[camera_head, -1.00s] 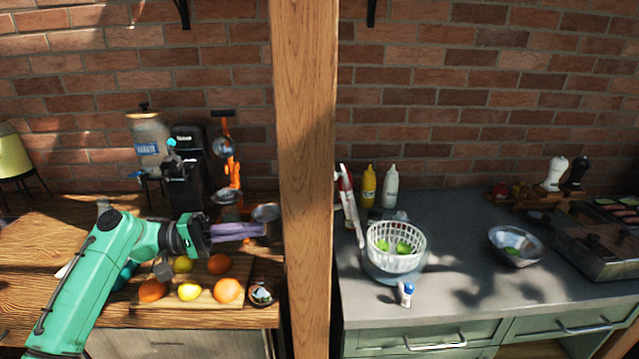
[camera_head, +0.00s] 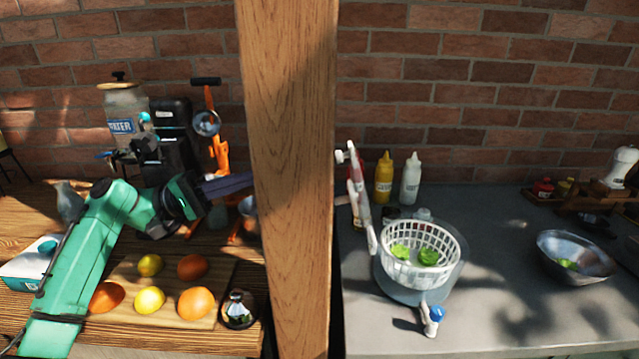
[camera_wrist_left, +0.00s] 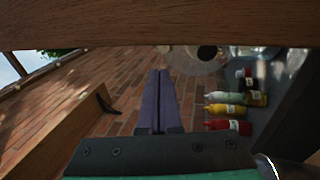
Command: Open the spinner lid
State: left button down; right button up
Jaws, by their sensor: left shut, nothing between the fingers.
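The salad spinner (camera_head: 420,292) stands on the grey counter right of the wooden post. It is a clear bowl with a white basket (camera_head: 447,247) holding green leaves. Its lid (camera_head: 362,200) stands nearly upright at the bowl's left edge, seen edge-on, leaving the basket uncovered. My left gripper (camera_head: 245,183) is left of the post, above the wooden counter and apart from the spinner. Its purple fingers are shut and empty; their tips reach the post's edge. They also show in the left wrist view (camera_wrist_left: 160,85), with a clear round part beyond. My right gripper is not in view.
The thick wooden post (camera_head: 290,180) stands between my left gripper and the spinner. Fruit lies on a board (camera_head: 215,275) below my arm.

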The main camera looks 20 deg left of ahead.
aim_at(355, 196)
pick_arm(q)
jog(key=f+p+x, duration=0.1)
jog(key=p+x, duration=0.6)
jog(key=x, duration=0.7)
jog(key=shift+w, duration=0.25)
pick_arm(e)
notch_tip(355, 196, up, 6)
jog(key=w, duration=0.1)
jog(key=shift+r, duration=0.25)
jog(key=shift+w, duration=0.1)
pick_arm(q)
jog(key=d+r+p, duration=0.1)
jog(key=p, duration=0.1)
jog(key=shift+w+d+r+y+p, duration=0.1)
jog(key=shift+w+r+y+p, duration=0.1)
jog(key=shift+y+p, duration=0.2)
jog(key=shift+d, duration=0.25)
jog(key=shift+d+f, duration=0.1)
jog(key=shift+f, duration=0.1)
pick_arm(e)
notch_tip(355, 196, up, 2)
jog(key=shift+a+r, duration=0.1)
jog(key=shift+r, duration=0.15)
